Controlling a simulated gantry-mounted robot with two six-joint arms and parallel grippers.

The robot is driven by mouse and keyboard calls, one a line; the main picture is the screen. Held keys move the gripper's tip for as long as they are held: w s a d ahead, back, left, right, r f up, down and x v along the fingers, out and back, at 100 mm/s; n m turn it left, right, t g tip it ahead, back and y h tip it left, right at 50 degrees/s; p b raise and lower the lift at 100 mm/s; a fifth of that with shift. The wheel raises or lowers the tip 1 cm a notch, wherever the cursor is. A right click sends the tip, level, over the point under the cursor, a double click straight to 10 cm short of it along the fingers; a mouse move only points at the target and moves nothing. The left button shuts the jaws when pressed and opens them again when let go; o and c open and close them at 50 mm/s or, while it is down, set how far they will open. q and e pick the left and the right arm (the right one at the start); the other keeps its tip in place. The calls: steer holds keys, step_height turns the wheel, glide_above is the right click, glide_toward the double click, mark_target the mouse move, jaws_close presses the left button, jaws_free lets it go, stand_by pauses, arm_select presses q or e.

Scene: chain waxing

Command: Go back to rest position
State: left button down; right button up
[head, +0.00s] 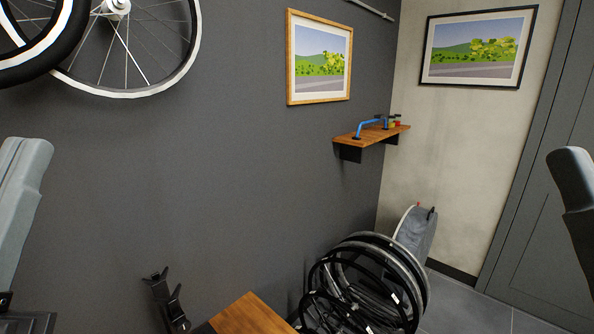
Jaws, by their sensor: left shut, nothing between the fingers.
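My left gripper (167,284) shows at the bottom left of the head view, as a black shape in front of the dark wall. It is shut and empty, to the left of a wooden surface, and does not appear to hold anything. Grey links of my arms show at the left and right picture edges. My right gripper is outside the picture.
A wooden surface (250,316) is at the bottom. Several black wheel rims (352,283) stand on the floor (497,312) at the lower right. A wooden shelf (373,137) with small tools is on the wall. Bicycle wheels (133,93) hang at upper left.

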arm_select(q)
step_height(320, 180, up, 36)
steer(key=s+d+n+h+p, duration=0.1)
steer(key=h+p, duration=0.2)
steer(key=p, duration=3.2)
steer(key=shift+s+d+f, duration=0.2)
steer(key=shift+s+f, duration=0.05)
steer(key=shift+s, duration=0.05)
